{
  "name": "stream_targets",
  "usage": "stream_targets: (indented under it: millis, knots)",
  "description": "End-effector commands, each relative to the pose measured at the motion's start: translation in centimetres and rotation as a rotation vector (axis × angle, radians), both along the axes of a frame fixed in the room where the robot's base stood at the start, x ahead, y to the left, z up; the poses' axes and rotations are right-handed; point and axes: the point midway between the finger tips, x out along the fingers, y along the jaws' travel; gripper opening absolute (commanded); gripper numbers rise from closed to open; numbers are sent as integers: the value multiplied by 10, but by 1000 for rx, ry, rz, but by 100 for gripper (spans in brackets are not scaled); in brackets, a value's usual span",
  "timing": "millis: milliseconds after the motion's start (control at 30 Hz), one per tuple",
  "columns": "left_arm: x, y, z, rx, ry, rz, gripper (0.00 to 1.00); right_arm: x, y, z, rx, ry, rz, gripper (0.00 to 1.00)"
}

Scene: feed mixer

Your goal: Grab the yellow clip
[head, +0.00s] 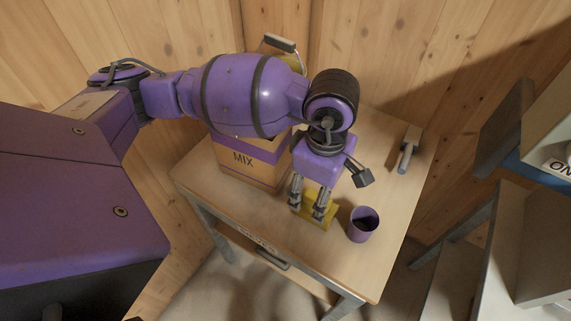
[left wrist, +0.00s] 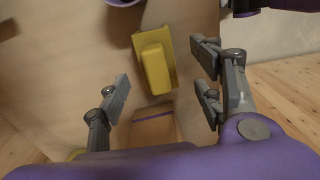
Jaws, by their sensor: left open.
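The yellow clip (head: 329,213) lies on the wooden table in the head view, partly hidden behind my left gripper's fingers. In the left wrist view the clip (left wrist: 155,67) shows as a flat yellow plate with a raised yellow block on it. My left gripper (head: 308,210) points down over the clip in the head view. In the left wrist view its jaws (left wrist: 165,88) are open and empty, with the clip between and a little beyond the fingertips. I see no finger closed on the clip. My right gripper is in neither view.
A purple cup (head: 362,228) stands close to the right of the clip. A box marked MIX (head: 243,165) stands behind and left of my gripper. A grey-handled tool (head: 408,150) lies at the table's right side. The table (head: 380,265) has bare top near its front right.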

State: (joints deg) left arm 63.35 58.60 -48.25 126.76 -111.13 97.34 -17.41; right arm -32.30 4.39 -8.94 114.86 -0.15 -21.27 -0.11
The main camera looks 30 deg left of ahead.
Motion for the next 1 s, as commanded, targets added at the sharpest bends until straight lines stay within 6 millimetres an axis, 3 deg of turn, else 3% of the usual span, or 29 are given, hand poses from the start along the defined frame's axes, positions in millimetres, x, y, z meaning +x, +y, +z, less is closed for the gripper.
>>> stream_targets:
  millis: [333,600,900,1000]
  knots:
    - [4,2,-33,14,-7,0,61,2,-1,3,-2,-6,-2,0]
    - [7,0,-70,12,-8,-1,61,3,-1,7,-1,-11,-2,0]
    - [8,0,-75,12,-8,-2,61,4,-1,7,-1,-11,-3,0]
    - [8,0,-75,12,-8,-2,48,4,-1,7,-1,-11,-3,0]
